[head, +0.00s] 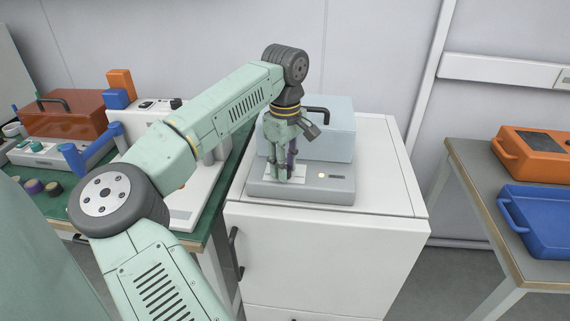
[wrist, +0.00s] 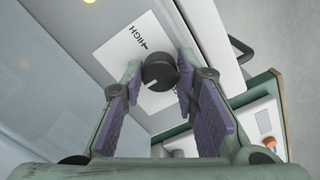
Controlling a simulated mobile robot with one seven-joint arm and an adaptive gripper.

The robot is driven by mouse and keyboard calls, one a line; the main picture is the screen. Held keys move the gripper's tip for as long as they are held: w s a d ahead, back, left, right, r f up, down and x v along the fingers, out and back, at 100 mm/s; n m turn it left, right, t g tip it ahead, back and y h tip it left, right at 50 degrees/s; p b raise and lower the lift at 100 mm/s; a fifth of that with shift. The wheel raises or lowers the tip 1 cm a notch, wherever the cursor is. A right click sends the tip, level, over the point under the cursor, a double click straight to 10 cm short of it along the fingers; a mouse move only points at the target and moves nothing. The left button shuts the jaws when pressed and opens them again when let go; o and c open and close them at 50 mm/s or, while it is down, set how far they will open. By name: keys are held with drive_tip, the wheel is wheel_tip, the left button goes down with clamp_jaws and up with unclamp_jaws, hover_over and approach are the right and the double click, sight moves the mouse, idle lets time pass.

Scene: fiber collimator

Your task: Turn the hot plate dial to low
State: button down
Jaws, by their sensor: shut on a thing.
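The hot plate (head: 318,193) is a low grey unit on a white cabinet, with a small lit light on its front panel. My gripper (head: 284,176) points down over the left part of its panel and hides the dial in the head view. In the wrist view the round black dial (wrist: 159,70) sits between the two fingertips of my gripper (wrist: 158,80), which are shut on its sides. A white line on the dial points to the lower left of the picture.
A pale blue-grey box with a dark handle (head: 335,125) stands right behind the panel. The white cabinet (head: 385,185) has bare top at right. A green bench with equipment is at left. A side table holds an orange case (head: 530,150) and a blue tray (head: 540,210).

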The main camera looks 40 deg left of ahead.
idle(0.4)
drive_tip(key=c, duration=1.2)
unclamp_jaws()
drive_tip(key=shift+c, duration=0.2)
wheel_tip(320, 180, up, 12)
